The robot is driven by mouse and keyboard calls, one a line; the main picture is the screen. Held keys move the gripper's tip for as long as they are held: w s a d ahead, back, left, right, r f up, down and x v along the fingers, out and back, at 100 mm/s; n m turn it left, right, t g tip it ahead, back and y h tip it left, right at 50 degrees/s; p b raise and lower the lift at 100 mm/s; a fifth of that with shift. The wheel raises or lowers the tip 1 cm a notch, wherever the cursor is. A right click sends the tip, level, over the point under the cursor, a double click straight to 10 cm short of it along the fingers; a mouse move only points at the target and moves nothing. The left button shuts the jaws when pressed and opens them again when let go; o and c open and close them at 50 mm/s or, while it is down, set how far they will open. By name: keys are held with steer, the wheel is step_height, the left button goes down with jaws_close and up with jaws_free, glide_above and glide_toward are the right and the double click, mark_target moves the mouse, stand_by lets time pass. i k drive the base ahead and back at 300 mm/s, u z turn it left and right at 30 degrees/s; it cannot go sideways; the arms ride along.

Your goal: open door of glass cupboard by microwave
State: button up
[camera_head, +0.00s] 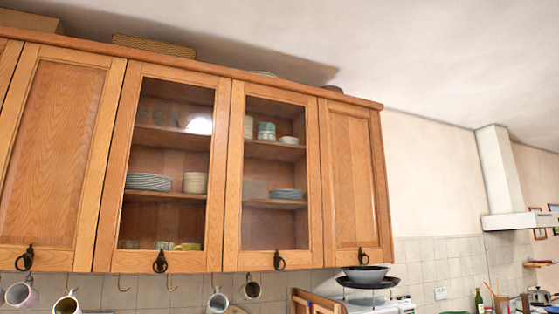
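The glass cupboard has two glazed wooden doors side by side, a left glass door (113,166) and a right glass door (234,176). Both look shut. Plates, bowls and cups show on the shelves behind the glass. A dark ring handle (160,261) hangs at the bottom of the left glass door, and another ring handle (279,260) at the bottom of the right one. No microwave can be made out. My gripper is not in view.
Solid wooden doors flank the glass ones, at left (58,150) and right (352,180). Several mugs (218,302) hang from hooks under the cupboards. A dark bowl (365,273) sits on a stand below the right end.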

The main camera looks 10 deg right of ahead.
mark_target(234, 260)
steer(key=u, duration=0.1)
steer(key=i, duration=0.95)
steer(key=u, duration=1.45)
steer(key=k, duration=0.6)
